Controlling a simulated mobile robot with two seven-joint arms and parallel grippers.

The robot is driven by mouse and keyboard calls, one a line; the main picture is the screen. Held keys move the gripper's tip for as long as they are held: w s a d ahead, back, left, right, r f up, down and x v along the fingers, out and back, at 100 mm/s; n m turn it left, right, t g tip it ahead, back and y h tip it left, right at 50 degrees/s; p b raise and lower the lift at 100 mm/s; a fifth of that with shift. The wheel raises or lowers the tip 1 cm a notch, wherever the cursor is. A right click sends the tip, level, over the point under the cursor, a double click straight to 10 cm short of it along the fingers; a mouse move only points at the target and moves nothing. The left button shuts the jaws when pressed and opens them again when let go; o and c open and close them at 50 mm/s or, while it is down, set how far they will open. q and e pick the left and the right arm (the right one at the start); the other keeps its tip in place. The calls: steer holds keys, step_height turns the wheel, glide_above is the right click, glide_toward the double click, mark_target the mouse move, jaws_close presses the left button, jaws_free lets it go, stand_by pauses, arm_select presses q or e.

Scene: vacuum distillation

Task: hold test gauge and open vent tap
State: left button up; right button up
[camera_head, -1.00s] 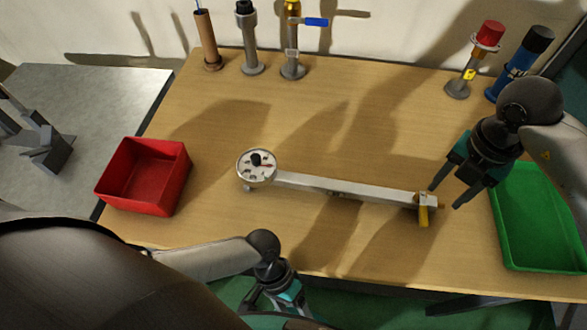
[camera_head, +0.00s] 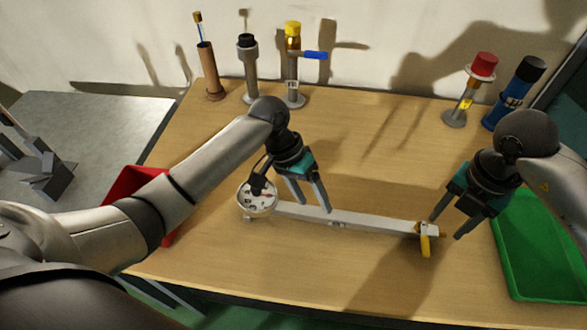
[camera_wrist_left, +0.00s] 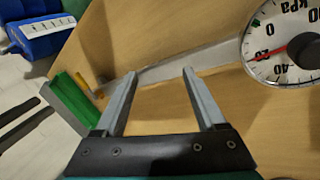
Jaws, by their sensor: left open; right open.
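The test gauge is a long pale bar (camera_head: 362,219) lying on the table, with a round white dial (camera_head: 256,198) at its left end. A yellow tap handle (camera_head: 425,244) is at its right end. My left gripper (camera_head: 316,208) is open and empty above the bar, just right of the dial. In the left wrist view the bar (camera_wrist_left: 175,66) passes beyond the open fingers (camera_wrist_left: 160,76), and the dial (camera_wrist_left: 284,46) shows kPa marks and a red needle. My right gripper (camera_head: 446,228) is open beside the tap end, with no visible hold on it.
A red bin (camera_head: 128,183) at the left is partly hidden by my left arm. A green tray (camera_head: 540,262) is at the right. Several upright fittings line the back edge, including one with a blue lever (camera_head: 314,55) and a red-capped one (camera_head: 484,66). The front middle is clear.

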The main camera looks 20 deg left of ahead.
mark_target(294, 207)
arm_select(q)
steer(key=a+r+m+y, duration=0.45)
steer(key=r+m, duration=0.25)
steer(key=m, duration=0.6)
steer(key=shift+t+y, duration=0.25)
steer(key=shift+t, duration=0.05)
steer(key=f, duration=1.4)
steer(key=shift+w+d+f, duration=0.2)
steer(key=shift+f, duration=0.05)
jaws_close()
stand_by(0.4)
stand_by(1.2)
